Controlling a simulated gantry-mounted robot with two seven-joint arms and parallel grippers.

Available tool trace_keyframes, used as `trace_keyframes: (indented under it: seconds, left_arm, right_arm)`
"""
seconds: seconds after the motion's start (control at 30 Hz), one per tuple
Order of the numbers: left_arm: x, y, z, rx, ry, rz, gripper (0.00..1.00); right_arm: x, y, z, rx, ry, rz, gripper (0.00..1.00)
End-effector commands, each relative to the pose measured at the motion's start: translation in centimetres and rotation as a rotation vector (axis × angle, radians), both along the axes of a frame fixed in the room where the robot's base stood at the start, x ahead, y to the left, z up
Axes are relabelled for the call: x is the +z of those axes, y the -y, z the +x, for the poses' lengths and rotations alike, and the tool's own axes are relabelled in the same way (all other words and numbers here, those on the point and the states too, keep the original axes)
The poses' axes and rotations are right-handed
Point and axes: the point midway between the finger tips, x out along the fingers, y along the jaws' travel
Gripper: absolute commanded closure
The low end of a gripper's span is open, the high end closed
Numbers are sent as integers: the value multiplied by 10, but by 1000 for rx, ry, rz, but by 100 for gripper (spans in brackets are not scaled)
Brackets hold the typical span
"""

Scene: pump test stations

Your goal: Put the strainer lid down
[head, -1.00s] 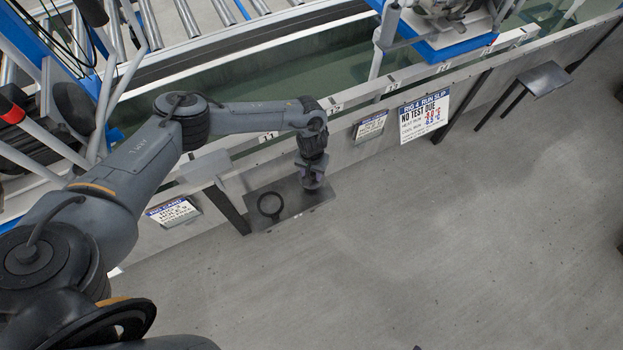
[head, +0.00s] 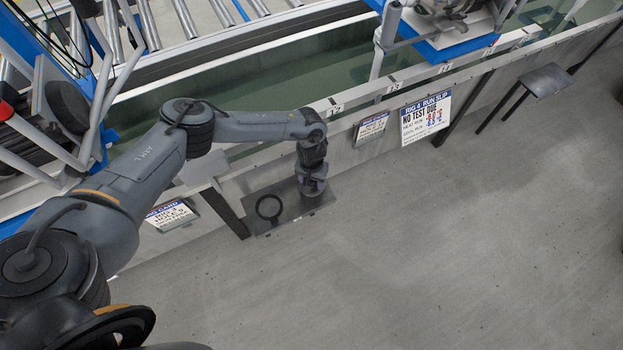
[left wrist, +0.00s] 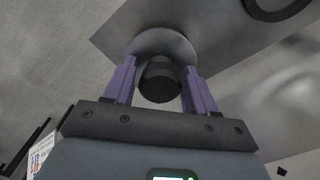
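The strainer lid is a pale grey disc (left wrist: 160,42) with a dark round knob (left wrist: 159,82), seen in the left wrist view. The purple fingers of my left gripper (left wrist: 160,80) stand close on either side of the knob and look shut on it. In the head view, my left gripper (head: 313,186) points down over the right end of a small dark grey shelf (head: 292,209). The lid is low at the shelf there; whether it touches the surface is hard to tell. My right gripper is not in view.
A black ring (head: 257,207) lies on the shelf left of the gripper. The tank wall with a run slip (head: 425,118) and smaller cards (head: 371,128) runs behind. Another small shelf (head: 546,80) sticks out at the right. The floor in front is clear.

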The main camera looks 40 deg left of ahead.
Motion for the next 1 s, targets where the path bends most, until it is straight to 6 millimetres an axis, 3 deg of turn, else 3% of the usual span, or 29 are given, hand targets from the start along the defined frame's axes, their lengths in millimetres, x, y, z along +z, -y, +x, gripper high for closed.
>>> trace_keyframes:
  seconds: [0.07,0.47,1.0]
  left_arm:
    - [0,0,0,0,0,0,32]
    - [6,0,0,-2,1,0,32]
    - [96,0,0,0,1,-1,32]
  right_arm:
    - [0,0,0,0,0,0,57]
    - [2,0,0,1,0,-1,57]
    - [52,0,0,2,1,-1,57]
